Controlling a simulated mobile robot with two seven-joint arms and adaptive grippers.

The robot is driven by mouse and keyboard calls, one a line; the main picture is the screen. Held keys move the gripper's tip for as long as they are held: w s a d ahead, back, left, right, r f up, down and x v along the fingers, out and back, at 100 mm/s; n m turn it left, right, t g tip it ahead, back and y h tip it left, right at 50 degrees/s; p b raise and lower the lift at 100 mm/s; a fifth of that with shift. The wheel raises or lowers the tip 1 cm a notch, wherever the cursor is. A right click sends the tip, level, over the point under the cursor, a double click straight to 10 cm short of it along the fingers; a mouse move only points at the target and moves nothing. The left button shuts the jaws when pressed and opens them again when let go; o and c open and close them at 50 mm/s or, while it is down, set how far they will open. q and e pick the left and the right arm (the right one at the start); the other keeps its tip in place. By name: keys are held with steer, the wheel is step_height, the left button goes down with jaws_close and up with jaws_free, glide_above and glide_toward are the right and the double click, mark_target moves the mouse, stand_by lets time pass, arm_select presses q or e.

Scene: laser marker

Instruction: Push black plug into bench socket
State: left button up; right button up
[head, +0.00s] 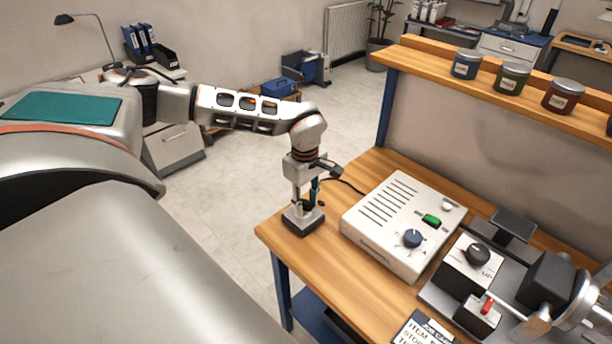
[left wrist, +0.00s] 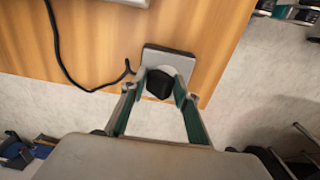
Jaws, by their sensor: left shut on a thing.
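The bench socket (head: 303,222) is a low block with a light grey top and dark sides at the left corner of the wooden bench. My left gripper (head: 307,204) points down right over it. In the left wrist view, its teal-lined fingers (left wrist: 160,88) are closed on the sides of the black plug (left wrist: 159,83). The plug is in front of the grey socket plate (left wrist: 168,57), overlapping its lower part. Whether the plug touches or enters the socket is hidden. A black cord (left wrist: 62,62) runs towards the plug. My right gripper is not in view.
A cream control box (head: 397,222) with a blue knob and green switch stands just right of the socket. Further right is a machine with a black knob (head: 478,255). Jars (head: 512,77) stand on the shelf above. The bench's left edge (head: 268,243) is close to the socket.

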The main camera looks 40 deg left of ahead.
mark_target(305, 214)
arm_select(q)
steer(key=shift+s+f, duration=0.25)
steer(key=shift+f, duration=0.15)
stand_by(0.5)
steer(key=shift+s+f, duration=0.1)
steer(key=shift+f, duration=0.15)
steer(key=shift+c, duration=0.4)
steer(key=shift+s+d+f, duration=0.1)
steer(key=shift+d+f, duration=0.1)
steer(key=shift+f, duration=0.3)
jaws_close()
stand_by(0.3)
steer(key=shift+s+f, duration=0.2)
steer(key=shift+f, duration=0.2)
stand_by(0.4)
steer(key=o, duration=1.3)
jaws_free()
steer(key=shift+w+f, duration=0.15)
steer(key=shift+w+a+f, duration=0.2)
steer(key=shift+w+f, duration=0.2)
steer(key=shift+w, duration=0.2)
steer(key=shift+s+r, duration=0.3)
steer(key=shift+r, duration=0.05)
steer(key=shift+a, duration=0.1)
